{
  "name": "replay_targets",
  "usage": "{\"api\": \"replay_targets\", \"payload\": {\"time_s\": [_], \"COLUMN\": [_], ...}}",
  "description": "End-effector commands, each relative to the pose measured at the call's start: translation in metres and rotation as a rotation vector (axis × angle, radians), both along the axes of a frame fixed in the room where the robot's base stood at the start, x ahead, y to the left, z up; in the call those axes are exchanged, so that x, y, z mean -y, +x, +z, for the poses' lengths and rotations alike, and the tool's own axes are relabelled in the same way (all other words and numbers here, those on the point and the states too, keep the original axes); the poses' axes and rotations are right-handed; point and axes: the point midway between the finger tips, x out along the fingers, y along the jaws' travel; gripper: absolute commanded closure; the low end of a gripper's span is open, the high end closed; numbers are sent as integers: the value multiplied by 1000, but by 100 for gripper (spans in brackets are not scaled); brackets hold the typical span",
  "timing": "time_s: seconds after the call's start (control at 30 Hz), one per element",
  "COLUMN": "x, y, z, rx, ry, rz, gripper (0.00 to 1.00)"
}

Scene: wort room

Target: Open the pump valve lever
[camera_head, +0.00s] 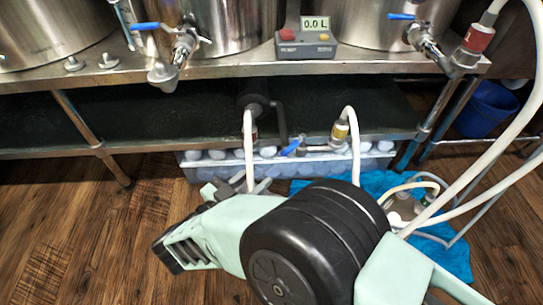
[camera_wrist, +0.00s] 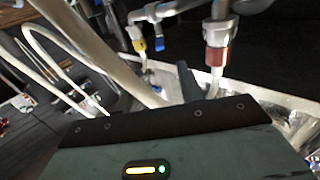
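The pump valve lever (camera_head: 291,147) is small and blue, on the valve between the pump's hose fittings under the steel table. It also shows in the wrist view as a blue tab (camera_wrist: 159,44) below a metal pipe. The dark pump (camera_head: 253,100) is partly lost in shadow. My gripper (camera_head: 215,188) is low in front of the white crate, to the left of the lever and apart from it. My arm hides part of it. In the wrist view, one dark finger (camera_wrist: 188,82) shows beyond the gripper body; its opening is hidden.
White hoses (camera_head: 355,150) rise beside the lever, one from a yellow-banded fitting (camera_head: 340,133). The steel table (camera_head: 230,66) overhangs, carrying kettles with blue-handled valves (camera_head: 146,26) and a 0.0 L meter (camera_head: 305,48). A blue cloth (camera_head: 455,258) lies right.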

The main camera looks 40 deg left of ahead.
Motion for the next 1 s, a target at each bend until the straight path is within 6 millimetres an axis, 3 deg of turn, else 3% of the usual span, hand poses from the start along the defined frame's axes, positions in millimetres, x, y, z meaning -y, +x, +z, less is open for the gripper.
{"api": "replay_targets", "payload": {"time_s": [0.2,0.57,0.7,0.77,0.87,1.0], "x": [-3,-4,-4,-4,-10,-35], "y": [-28,-34,-33,-33,-22,23], "z": [1,-1,-1,0,10,51], "rx": [0,0,0,-1,-13,-71], "ry": [0,0,0,1,18,79], "rz": [1,0,0,1,28,169], "gripper": [63,63,96,100,100,100]}}
